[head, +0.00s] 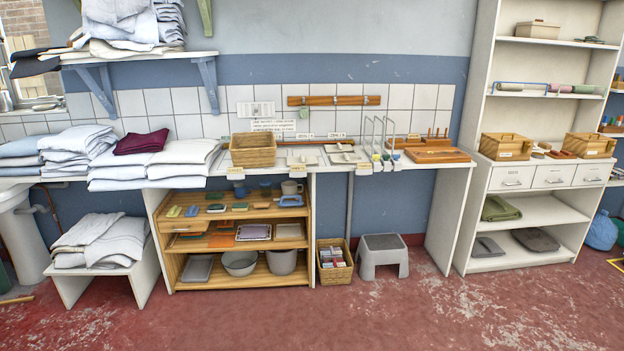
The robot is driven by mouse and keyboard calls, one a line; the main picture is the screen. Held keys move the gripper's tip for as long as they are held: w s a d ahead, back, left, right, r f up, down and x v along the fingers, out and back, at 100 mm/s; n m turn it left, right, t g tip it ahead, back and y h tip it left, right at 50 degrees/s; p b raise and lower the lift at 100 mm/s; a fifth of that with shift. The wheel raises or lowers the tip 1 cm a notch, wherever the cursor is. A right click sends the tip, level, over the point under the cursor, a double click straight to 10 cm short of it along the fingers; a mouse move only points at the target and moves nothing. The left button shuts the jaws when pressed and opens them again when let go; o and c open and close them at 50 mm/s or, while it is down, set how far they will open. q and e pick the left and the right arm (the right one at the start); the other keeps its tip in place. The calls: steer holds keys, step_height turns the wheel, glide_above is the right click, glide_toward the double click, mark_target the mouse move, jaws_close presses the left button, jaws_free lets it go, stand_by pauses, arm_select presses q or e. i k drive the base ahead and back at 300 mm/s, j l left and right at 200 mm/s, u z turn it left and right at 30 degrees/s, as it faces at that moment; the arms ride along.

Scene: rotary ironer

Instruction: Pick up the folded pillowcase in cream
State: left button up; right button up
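Several folded linens lie in stacks on the left of the long counter. The top of the right-hand stack (186,151) looks off-white, while the stacks further left (78,138) look white to pale blue. A folded maroon cloth (142,142) lies on the middle stack. A cream-toned cloth (112,49) shows under pale blue linens on the wall shelf. I cannot tell for certain which piece is the cream pillowcase. Neither of my grippers is in view.
A wicker basket (253,150) stands on the counter right of the linens. A low white bench (142,280) with linens, a grey step stool (383,256) and a floor basket (335,268) stand below. White shelving (538,72) is at right. The red floor in front is clear.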

mark_target(351, 159)
steer(key=i, duration=1.85)
